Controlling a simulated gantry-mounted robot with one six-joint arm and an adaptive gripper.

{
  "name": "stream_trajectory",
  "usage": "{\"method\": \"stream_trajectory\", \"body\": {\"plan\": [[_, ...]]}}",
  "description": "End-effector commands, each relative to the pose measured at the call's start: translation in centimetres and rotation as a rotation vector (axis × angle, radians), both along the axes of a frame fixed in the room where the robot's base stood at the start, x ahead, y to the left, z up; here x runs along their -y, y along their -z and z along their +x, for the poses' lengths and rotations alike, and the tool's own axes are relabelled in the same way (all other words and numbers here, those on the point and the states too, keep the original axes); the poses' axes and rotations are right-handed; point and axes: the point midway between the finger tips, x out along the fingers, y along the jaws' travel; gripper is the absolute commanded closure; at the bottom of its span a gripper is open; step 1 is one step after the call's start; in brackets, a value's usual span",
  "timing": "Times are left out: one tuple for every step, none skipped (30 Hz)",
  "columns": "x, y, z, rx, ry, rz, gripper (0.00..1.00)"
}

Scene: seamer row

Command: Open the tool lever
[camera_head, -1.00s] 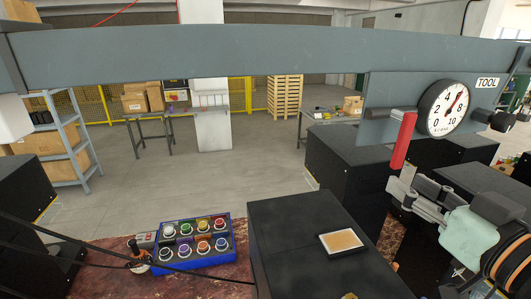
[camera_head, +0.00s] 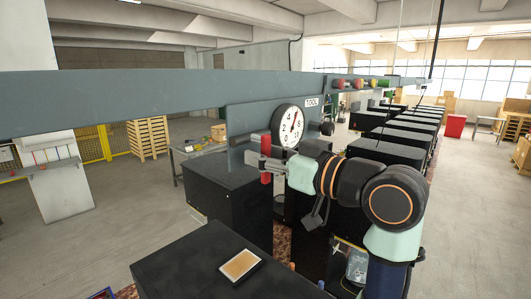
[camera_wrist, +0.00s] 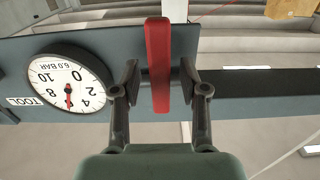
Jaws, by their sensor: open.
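My gripper (camera_head: 257,160) is at the lever's height, partly hidden by the lever and my own wrist. In the wrist view, which looks upside down, the red lever (camera_wrist: 158,50) lies between the two fingers of my gripper (camera_wrist: 159,84). The fingers are open with a gap on each side of the lever. A round white pressure gauge (camera_head: 288,126) sits beside the lever.
A long grey beam (camera_head: 120,97) runs above the work area. Black cabinets (camera_head: 228,195) stand below and behind the lever. A framed tan pad (camera_head: 240,265) lies on the nearest black top. A black knob (camera_head: 327,128) is right of the gauge.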

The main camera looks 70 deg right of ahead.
Motion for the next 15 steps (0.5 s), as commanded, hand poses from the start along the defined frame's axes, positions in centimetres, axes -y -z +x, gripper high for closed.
{"method": "stream_trajectory", "body": {"plan": [[0.01,0.03,0.02,0.0,0.0,0.0,0.56],[0.01,0.04,0.01,0.0,0.0,0.0,0.56],[0.01,0.04,0.0,0.0,0.0,0.0,0.56],[0.01,0.04,0.0,0.0,0.0,0.0,0.56],[0.01,0.04,-0.01,0.0,0.0,0.0,0.56],[0.01,0.04,-0.01,0.0,0.0,0.0,0.63],[0.0,0.04,-0.02,0.0,0.0,0.0,0.68],[0.0,0.04,-0.02,0.0,0.0,0.0,0.73],[0.0,0.04,-0.02,0.0,0.001,0.0,0.8],[0.0,0.04,-0.02,0.0,0.001,0.0,0.85],[0.0,0.04,-0.03,0.0,0.001,0.0,0.9],[0.01,0.04,-0.03,0.0,0.001,0.0,0.96],[0.0,0.04,-0.03,0.0,0.001,0.0,1.0],[0.0,0.03,-0.03,0.0,0.001,0.0,1.0],[0.0,0.03,-0.03,0.0,0.001,0.0,1.0]]}}
